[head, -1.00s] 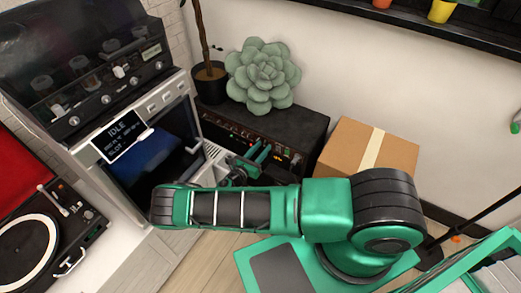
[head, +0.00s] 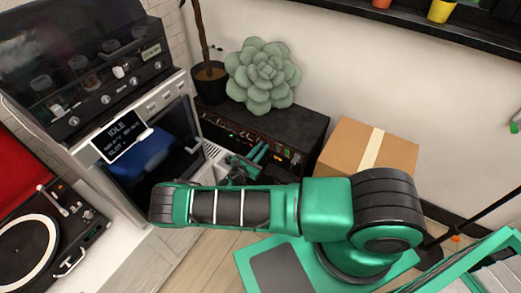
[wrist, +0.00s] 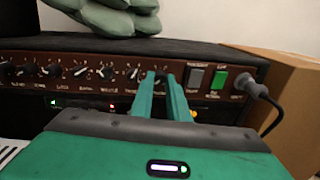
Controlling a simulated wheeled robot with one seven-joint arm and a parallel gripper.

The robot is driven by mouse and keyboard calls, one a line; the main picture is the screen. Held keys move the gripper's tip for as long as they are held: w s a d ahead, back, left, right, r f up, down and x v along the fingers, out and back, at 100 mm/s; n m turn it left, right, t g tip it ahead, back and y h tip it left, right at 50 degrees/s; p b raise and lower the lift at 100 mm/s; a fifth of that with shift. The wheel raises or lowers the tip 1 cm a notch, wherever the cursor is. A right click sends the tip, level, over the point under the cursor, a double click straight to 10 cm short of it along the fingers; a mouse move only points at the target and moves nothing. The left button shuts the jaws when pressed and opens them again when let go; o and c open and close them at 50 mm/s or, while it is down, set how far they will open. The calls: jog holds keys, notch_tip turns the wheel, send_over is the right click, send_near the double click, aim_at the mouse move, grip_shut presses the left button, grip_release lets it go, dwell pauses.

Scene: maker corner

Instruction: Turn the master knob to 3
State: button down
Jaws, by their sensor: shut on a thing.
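The amplifier (wrist: 200,46) has a dark red-brown front panel with a row of black knobs with white pointer lines. The knob at the right end of the row, which I take as the master knob (wrist: 160,74), sits between the fingertips of my gripper (wrist: 161,82) in the wrist view. My gripper is shut on it. The fingers partly hide the knob, and I cannot read its pointer or the small labels. In the head view my gripper (head: 258,153) reaches the front of the amplifier (head: 288,125), and the contact there is too small to make out.
A grey switch (wrist: 196,77), a green lit switch (wrist: 218,80) and a plugged-in cable (wrist: 265,96) are right of the knob. A cardboard box (head: 350,150) stands right of the amplifier. A succulent cushion (head: 262,75) rests on top. A black-and-grey machine (head: 150,150) stands left.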

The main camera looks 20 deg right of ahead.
jog(key=m, duration=0.3)
jog(key=shift+a+m, duration=0.1)
jog(key=shift+m, duration=0.3)
jog(key=m, duration=0.7)
jog(key=shift+m+y, duration=0.4)
jog(key=shift+m, duration=1.7)
jog(key=shift+s+f, duration=0.1)
jog(key=c, duration=1.7)
grip_release()
jog(key=v, duration=1)
jog(key=shift+s+a+f, duration=0.15)
jog(key=shift+s, duration=0.15)
